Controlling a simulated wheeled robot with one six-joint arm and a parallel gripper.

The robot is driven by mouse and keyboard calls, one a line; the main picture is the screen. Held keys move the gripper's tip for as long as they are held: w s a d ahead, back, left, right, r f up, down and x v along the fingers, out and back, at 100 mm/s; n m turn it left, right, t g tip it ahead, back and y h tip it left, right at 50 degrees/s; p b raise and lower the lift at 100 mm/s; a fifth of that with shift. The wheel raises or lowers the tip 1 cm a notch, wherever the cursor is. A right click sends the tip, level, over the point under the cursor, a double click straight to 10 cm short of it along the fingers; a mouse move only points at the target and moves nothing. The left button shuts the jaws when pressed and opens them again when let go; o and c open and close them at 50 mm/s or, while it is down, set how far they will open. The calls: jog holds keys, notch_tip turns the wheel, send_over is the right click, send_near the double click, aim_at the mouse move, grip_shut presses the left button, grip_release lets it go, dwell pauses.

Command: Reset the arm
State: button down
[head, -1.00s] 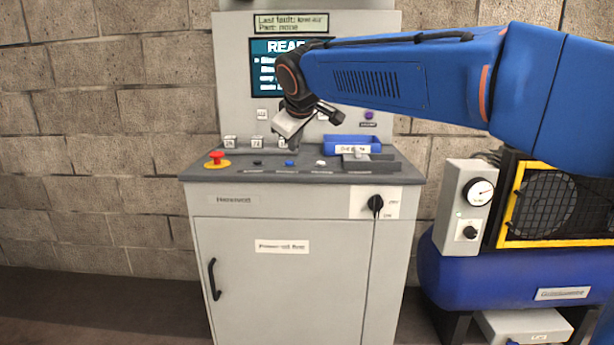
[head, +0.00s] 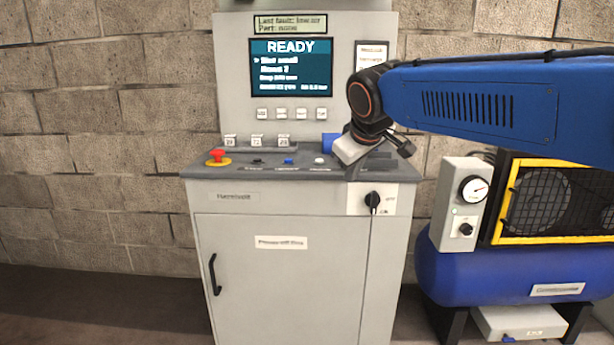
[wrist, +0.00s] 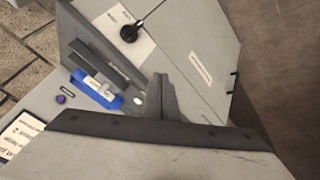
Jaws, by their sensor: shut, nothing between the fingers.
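A grey control cabinet (head: 300,270) stands against the wall. Its screen (head: 290,67) reads READY, and a label (head: 290,23) above it mentions a last fault and "Part: none". On the sloping desk are a red mushroom button (head: 217,156) on yellow, a black button (head: 257,162), a blue button (head: 289,161) and a white button (head: 319,161); the small labels below are blurred. My gripper (head: 354,172) is shut and empty over the desk's right part, hiding most of the blue tray (head: 329,143). In the wrist view my gripper (wrist: 162,98) points toward the desk beside the blue tray (wrist: 98,90).
A black rotary switch (head: 372,200) is on the cabinet front at right. A door handle (head: 214,275) sticks out at left. A blue compressor (head: 500,270) with a gauge box (head: 464,205) and yellow-framed guard (head: 556,204) stands at the right. The floor at left is clear.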

jog(key=s+d+f+m+g, duration=0.1)
jog(key=s+d+f+m, duration=0.1)
jog(key=s+d+f, duration=0.4)
jog(key=s+d+f+m+g, duration=0.15)
jog(key=s+d+f, duration=0.25)
jog(key=s+d, duration=0.4)
jog(key=s+d+f+m, duration=0.4)
jog(key=s+f, duration=0.9)
jog(key=s, duration=0.3)
jog(key=shift+s+d+f+h, duration=0.2)
jog(key=shift+s+f+h, duration=0.05)
jog(key=shift+f+h, duration=0.1)
jog(key=shift+m+g, duration=0.25)
